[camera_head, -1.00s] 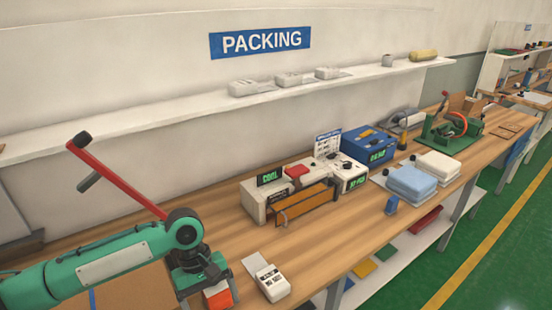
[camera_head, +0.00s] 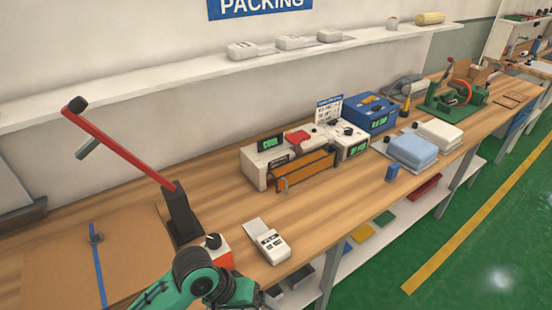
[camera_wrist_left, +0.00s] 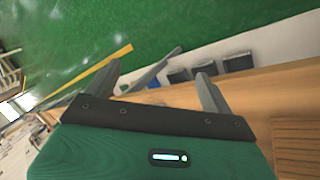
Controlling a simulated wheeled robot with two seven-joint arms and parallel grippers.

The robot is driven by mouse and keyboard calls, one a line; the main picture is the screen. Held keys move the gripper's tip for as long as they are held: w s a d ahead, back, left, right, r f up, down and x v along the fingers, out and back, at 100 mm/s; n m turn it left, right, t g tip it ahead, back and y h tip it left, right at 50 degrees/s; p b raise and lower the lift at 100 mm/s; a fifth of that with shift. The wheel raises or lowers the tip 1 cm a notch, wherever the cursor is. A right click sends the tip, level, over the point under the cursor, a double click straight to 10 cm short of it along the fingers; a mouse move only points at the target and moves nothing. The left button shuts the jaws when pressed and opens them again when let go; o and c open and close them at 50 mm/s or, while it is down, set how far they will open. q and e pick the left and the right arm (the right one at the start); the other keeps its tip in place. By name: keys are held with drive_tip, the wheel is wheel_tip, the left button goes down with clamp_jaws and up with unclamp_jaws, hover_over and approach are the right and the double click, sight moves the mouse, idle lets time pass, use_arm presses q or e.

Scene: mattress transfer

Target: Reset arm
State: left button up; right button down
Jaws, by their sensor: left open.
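My left arm, green with a dark joint, shows at the bottom of the head view, in front of the bench edge. In the left wrist view my left gripper (camera_wrist_left: 160,76) has its two grey fingers spread apart with nothing between them. Beyond the fingers lie the green floor, the bench's lower shelf and the wooden bench edge. In the head view the fingertips are cut off or hidden below the forearm. My right gripper is in neither view.
The wooden bench (camera_head: 345,205) carries a red-handled lever tool (camera_head: 125,153), an orange box (camera_head: 221,252), a white handheld device (camera_head: 271,245), a sealing machine (camera_head: 291,163), a blue case (camera_head: 370,116) and folded cloths (camera_head: 413,150). Green floor (camera_head: 475,260) is clear at right.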

use_arm(q)
drive_tip(key=s+a+f+t+y, duration=0.1)
drive_tip(key=s+a+f+y, duration=0.2)
drive_tip(key=s+a, duration=0.45)
drive_tip(key=s+a+f+t+y, duration=0.2)
drive_tip(key=s+a+f, duration=0.15)
drive_tip(key=a, duration=0.65)
wheel_tip(320, 180, down, 31)
drive_tip(key=s+m+g, duration=0.1)
drive_tip(key=s, duration=0.1)
drive_tip(key=s+a+f+g, duration=0.1)
drive_tip(key=s+a+f, duration=0.2)
drive_tip(key=s+f, duration=1.5)
drive_tip(key=shift+s+f+g+y, duration=0.15)
drive_tip(key=shift+g+y, duration=0.15)
